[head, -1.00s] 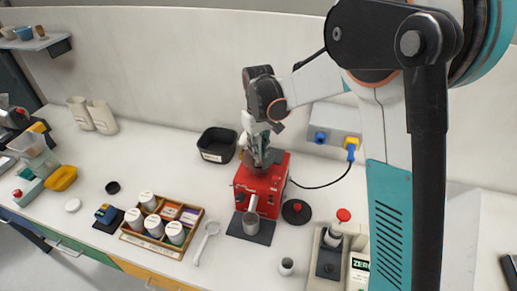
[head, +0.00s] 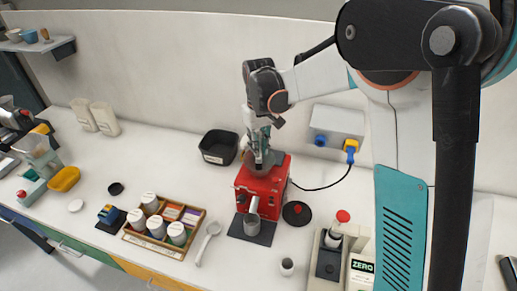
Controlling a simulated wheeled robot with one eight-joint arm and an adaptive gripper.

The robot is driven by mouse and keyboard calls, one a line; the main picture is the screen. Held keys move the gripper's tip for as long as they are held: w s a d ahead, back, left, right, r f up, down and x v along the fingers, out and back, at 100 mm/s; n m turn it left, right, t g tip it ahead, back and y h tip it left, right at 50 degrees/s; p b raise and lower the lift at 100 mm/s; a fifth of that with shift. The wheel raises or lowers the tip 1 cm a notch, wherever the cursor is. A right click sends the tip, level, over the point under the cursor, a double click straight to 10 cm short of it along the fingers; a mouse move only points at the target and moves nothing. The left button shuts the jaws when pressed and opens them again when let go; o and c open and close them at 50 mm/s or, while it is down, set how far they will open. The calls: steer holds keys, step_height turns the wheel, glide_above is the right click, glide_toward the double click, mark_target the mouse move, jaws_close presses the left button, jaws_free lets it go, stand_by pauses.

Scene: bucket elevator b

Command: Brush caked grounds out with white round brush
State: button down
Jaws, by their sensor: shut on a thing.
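The red grinder (head: 261,185) stands on the counter in the middle of the head view, its open top facing up. A grey metal cup (head: 252,222) stands on the dark mat (head: 262,236) at its front. My gripper (head: 262,152) points down at the grinder's top, right over the opening. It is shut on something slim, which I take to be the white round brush. The brush is mostly hidden by the fingers and the grinder's top, so I cannot tell how deep it reaches. The caked grounds cannot be seen from here.
A black round lid (head: 296,213) lies right of the grinder, and a black bin (head: 218,146) stands behind left. A wooden tray (head: 133,239) of jars, a white spoon (head: 207,240) and a small white cup (head: 287,267) are nearby. A power cable (head: 322,187) runs right.

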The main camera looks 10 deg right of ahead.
mark_target(258, 132)
steer(key=shift+r+p, duration=1.05)
steer(key=shift+r, duration=1.25)
